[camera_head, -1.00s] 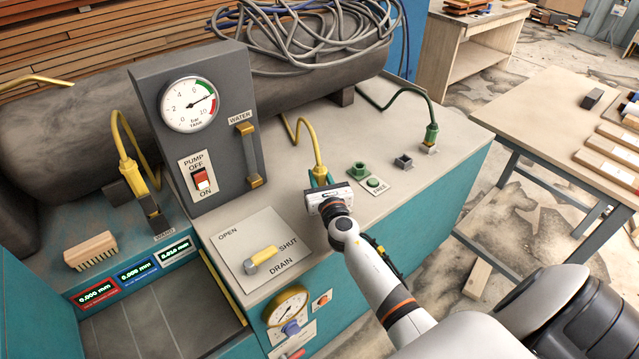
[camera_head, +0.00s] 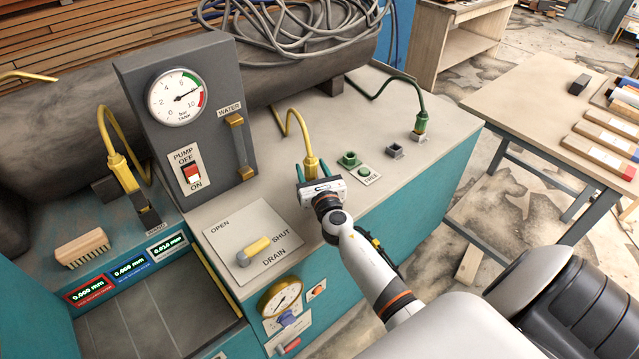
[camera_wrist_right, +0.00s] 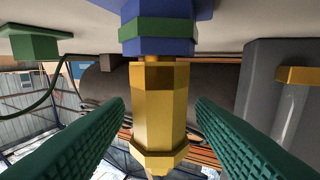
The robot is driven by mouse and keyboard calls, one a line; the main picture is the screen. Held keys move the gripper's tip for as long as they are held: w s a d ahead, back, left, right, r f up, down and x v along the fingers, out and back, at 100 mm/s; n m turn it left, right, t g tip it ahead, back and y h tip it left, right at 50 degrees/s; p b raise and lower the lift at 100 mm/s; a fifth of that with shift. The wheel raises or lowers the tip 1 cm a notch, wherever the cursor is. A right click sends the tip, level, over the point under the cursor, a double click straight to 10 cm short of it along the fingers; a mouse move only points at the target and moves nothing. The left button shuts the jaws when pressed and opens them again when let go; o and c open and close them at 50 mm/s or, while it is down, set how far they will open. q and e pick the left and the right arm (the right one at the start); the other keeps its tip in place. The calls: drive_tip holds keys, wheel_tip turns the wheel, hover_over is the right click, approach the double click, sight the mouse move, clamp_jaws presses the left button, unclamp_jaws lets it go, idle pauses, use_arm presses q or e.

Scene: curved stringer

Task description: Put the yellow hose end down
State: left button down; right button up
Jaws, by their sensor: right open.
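The yellow hose end (camera_head: 311,161) stands upright on the bench top, with its yellow hose arching up behind it. In the right wrist view the hose end (camera_wrist_right: 159,108) is a faceted yellow piece meeting a blue fitting with a green band (camera_wrist_right: 158,30). My right gripper (camera_head: 311,168) is open, with one teal finger on each side of the hose end. In the right wrist view a gap shows between the hose end and each finger. The gripper body hides the foot of the hose end in the head view. My left gripper is not in view.
To the right are a green socket (camera_head: 349,159), a small grey square socket (camera_head: 395,151) and a green hose connector (camera_head: 421,122). The grey gauge panel (camera_head: 205,130) stands to the left. A drain plate with a yellow lever (camera_head: 254,250) lies in front. A second yellow connector (camera_head: 122,172) is at far left.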

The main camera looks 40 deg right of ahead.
drive_tip(key=v, duration=1)
drive_tip(key=shift+s+b, duration=0.25)
drive_tip(key=shift+b, duration=0.05)
drive_tip(key=shift+s+a, duration=0.1)
drive_tip(key=shift+s, duration=0.05)
